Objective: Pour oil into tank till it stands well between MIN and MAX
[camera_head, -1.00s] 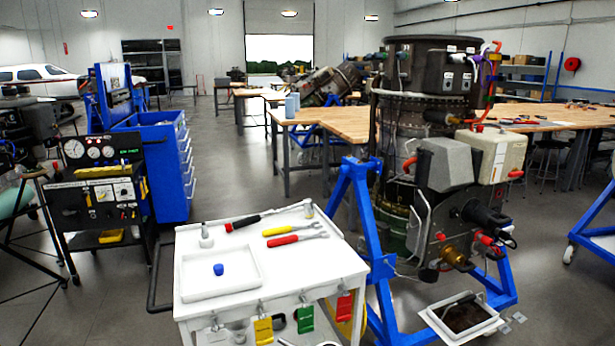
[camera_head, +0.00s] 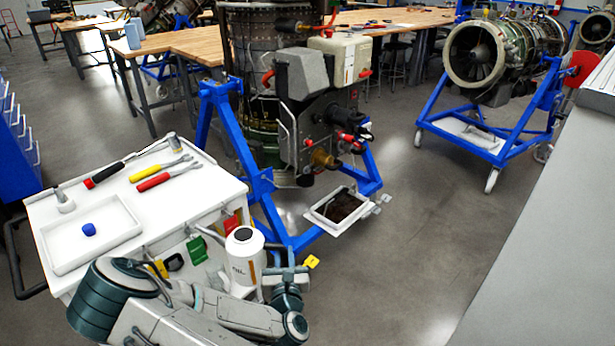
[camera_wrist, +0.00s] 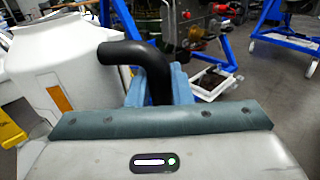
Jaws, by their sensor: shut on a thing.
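A white oil bottle (camera_head: 244,262) with a dark opening or cap on top stands out in front of the cart. It also fills the left of the wrist view (camera_wrist: 70,70), roughly upright. My gripper (camera_head: 284,272) is beside it on its right. In the wrist view its blue fingers (camera_wrist: 165,85) are shut around the bottle's black curved handle (camera_wrist: 130,52). The cream tank (camera_head: 338,58) with red fittings sits on the upright engine's side, beside a grey box, further back and apart from the bottle. Its MIN and MAX marks and oil level cannot be made out.
The engine's blue stand (camera_head: 262,185) has a white drip tray (camera_head: 322,212) low in front. Another engine (camera_head: 490,55) stands at right. Floor between is clear.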

